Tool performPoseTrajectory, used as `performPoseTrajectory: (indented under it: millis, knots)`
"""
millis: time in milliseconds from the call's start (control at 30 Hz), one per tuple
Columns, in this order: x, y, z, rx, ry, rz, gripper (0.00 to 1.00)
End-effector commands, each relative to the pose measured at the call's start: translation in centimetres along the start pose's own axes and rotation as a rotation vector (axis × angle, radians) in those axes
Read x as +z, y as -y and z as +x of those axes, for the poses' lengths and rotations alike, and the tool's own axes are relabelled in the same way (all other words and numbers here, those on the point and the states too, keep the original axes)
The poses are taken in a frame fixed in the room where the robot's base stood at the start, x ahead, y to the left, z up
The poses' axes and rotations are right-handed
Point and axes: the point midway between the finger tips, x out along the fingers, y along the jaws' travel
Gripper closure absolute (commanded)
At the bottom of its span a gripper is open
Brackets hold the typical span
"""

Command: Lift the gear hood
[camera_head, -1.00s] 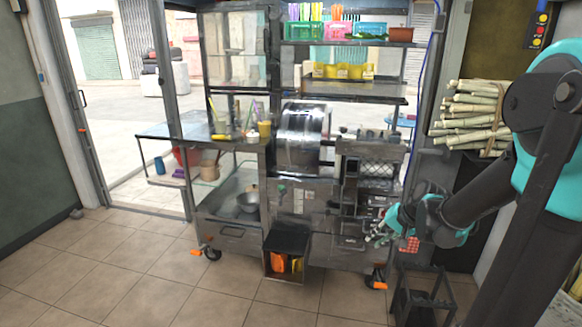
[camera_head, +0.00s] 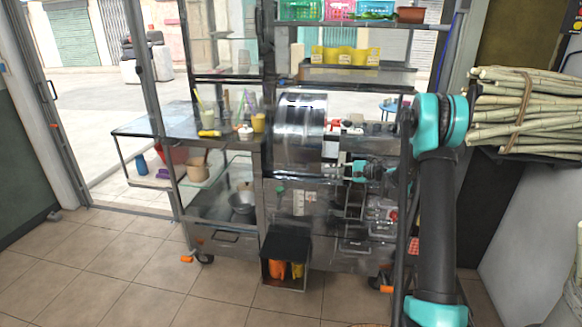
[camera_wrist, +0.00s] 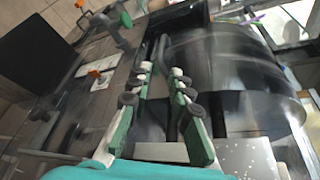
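The gear hood (camera_head: 300,132) is a shiny, rounded metal cover in the middle of the press cart, and it looks lowered. In the wrist view, the gear hood (camera_wrist: 225,70) is a dark, glossy curved surface at the upper right. My gripper (camera_head: 338,172) is at the lower right side of the hood, close to its edge. In the wrist view, the fingers of my gripper (camera_wrist: 160,76) are spread apart with a gap between them. A dark, narrow edge or bar lies just past the fingertips. I cannot tell whether they touch it.
The cart's left worktop (camera_head: 205,133) carries cups and bottles. Shelves above hold a yellow holder (camera_head: 345,57) and coloured baskets (camera_head: 300,9). A sugarcane bundle (camera_head: 520,108) lies at the right. The tiled floor in front is clear.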

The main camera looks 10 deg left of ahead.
Motion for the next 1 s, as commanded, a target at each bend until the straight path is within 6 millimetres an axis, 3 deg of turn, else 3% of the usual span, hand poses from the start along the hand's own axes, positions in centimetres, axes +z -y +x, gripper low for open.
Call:
performPoseTrajectory:
  millis: [267,1000]
  knots:
    - [-0.5,0.2,1.8,-0.018,0.015,0.018,0.80]
    - [-0.3,0.4,15.4,-0.016,0.014,0.016,0.80]
